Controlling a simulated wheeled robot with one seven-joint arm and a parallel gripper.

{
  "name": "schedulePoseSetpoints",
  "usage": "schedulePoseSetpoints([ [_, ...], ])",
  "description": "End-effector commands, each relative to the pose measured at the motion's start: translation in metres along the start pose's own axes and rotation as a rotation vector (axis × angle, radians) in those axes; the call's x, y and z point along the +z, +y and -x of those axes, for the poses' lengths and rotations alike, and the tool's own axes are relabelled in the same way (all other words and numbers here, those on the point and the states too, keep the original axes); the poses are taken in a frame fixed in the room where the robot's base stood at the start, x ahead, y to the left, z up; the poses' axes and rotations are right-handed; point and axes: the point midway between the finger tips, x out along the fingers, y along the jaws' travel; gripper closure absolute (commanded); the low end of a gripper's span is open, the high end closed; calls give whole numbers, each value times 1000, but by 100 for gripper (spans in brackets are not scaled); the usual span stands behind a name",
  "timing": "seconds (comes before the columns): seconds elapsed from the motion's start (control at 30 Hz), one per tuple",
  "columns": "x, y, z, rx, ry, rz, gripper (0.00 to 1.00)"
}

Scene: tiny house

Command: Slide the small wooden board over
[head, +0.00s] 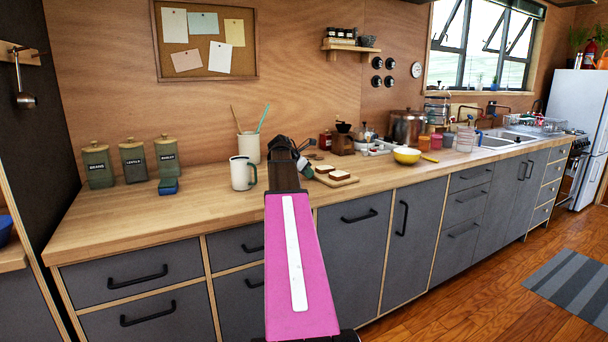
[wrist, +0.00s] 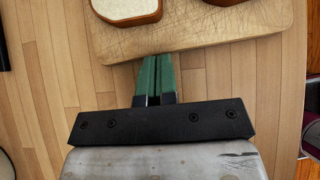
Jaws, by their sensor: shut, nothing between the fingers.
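The small wooden board (head: 347,183) lies on the counter near its front edge, with two pieces of bread on it. In the wrist view the board (wrist: 190,38) fills the top, its near edge facing my gripper. One bread piece (wrist: 127,8) sits at its upper left; part of another (wrist: 233,2) shows at upper right. My gripper (wrist: 158,62) has its green fingers together and empty. Their tips are at the board's near edge; I cannot tell whether they touch it. In the head view my gripper (head: 307,170) is just left of the board, partly hidden by my arm.
A white mug (head: 242,173) and a utensil pot (head: 249,147) stand left of my arm. Green canisters (head: 133,160) are farther left. Bare counter (head: 375,172) lies between board and bowl.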

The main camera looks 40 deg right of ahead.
Motion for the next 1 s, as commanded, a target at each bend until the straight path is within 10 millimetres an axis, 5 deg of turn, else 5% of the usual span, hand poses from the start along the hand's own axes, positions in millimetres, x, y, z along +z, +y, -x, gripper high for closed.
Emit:
schedulePoseSetpoints([
  [0.37, 6, 1, -6, 0, 0, 0, 100],
  [1.0, 126, 2, -125, -3, 0, -2, 100],
])
